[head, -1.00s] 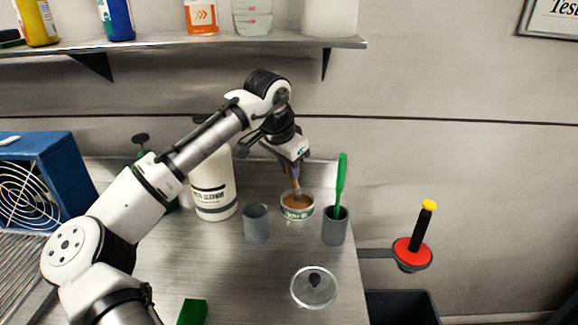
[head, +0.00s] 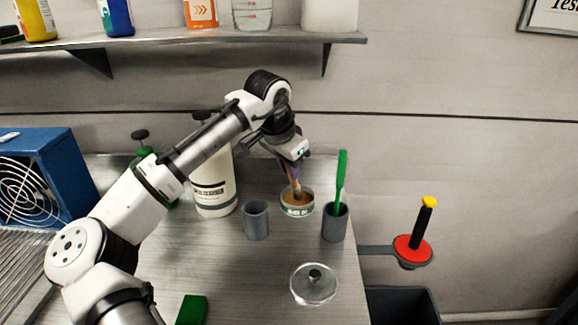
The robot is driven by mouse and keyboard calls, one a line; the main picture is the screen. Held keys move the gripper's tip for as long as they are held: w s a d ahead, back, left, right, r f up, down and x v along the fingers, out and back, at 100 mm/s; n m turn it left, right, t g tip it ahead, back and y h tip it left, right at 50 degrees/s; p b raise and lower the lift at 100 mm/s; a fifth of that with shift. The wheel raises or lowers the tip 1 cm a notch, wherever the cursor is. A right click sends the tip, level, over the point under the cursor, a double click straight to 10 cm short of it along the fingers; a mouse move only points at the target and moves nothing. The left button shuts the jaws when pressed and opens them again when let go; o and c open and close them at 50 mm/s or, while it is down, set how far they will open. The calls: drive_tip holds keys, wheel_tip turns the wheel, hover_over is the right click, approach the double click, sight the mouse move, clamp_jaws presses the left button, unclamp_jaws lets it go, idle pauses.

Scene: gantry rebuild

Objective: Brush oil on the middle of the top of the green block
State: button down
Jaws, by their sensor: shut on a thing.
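The green block (head: 191,310) lies at the bottom edge of the head view, on the metal bench, partly cut off by the frame. My gripper (head: 286,160) is high over the back of the bench, well away from the block. It is shut on a brush (head: 294,180) that points down, slightly tilted. The brush's lower end is inside the open tin (head: 298,211) of brown oil; how deep the bristles are is hard to tell. The fingertips are small and partly hidden.
A grey cup (head: 256,221) stands left of the tin. Another grey cup (head: 334,226) holds a green-handled tool (head: 341,170). A glass lid (head: 314,285) lies in front. A white bottle (head: 214,190) stands behind my arm. A red holder (head: 412,250) juts out at right.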

idle(0.3)
wheel_tip(320, 180, up, 7)
drive_tip(key=p, duration=0.6)
drive_tip(key=shift+p, duration=0.3)
drive_tip(key=shift+f, duration=0.1)
idle(0.4)
